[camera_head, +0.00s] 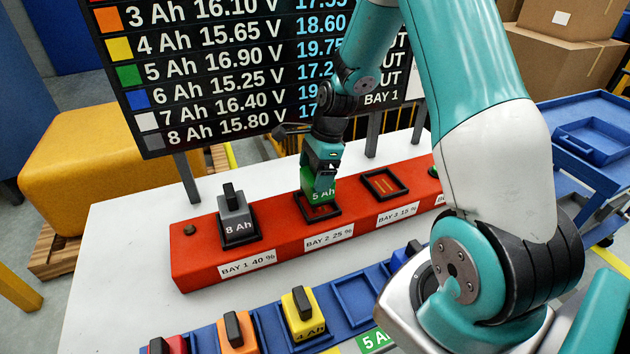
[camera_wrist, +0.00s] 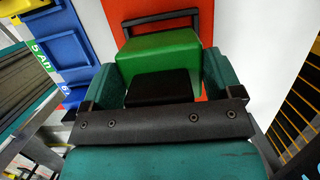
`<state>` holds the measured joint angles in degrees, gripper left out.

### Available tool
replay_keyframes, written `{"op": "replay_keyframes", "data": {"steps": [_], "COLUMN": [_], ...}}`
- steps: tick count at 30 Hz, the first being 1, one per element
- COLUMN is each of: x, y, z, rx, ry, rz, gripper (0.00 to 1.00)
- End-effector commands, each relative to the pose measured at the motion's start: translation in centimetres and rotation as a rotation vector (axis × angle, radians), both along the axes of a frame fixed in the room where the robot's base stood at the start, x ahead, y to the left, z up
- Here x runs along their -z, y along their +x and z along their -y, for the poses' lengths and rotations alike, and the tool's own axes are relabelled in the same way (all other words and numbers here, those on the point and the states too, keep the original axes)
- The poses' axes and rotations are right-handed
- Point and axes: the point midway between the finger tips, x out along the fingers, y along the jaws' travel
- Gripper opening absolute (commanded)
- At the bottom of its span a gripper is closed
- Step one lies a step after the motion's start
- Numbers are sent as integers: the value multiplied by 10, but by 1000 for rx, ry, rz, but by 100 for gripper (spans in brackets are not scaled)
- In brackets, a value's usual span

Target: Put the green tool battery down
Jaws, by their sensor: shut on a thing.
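The green 5 Ah tool battery (camera_head: 318,190) is between the jaws of my gripper (camera_head: 322,160), upright at the BAY 2 25 % slot of the red charger (camera_head: 285,253). Its lower end is at the black frame of that bay; I cannot tell whether it touches the bottom. In the wrist view the green battery (camera_wrist: 162,55) with its black top grip (camera_wrist: 160,87) sits between the teal fingers of my gripper (camera_wrist: 165,80), over the red charger (camera_wrist: 206,14).
A grey 8 Ah battery (camera_head: 236,222) stands in BAY 1. BAY 3 (camera_head: 383,184) is empty. A blue rack (camera_head: 270,325) in front holds yellow (camera_head: 303,312), orange (camera_head: 236,332) and red (camera_head: 172,346) batteries. A voltage board (camera_head: 230,75) stands behind the white table (camera_head: 110,240).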

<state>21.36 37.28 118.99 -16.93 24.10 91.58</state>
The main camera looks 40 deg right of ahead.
Motion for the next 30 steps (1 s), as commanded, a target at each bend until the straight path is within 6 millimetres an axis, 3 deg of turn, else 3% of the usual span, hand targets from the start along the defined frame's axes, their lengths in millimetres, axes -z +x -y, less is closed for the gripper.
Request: {"op": "replay_keyframes", "data": {"steps": [6, 19, 20, 21, 30], "x": [28, 36, 36, 35, 31], "y": [0, 0, 0, 0, 0], "z": [-1, 0, 0, 0, 0], "rx": [0, 0, -1, -1, 0], "ry": [2, 1, 1, 1, 0], "rz": [-4, -1, -2, -2, -1], "gripper": [35, 35, 89, 99, 100]}}
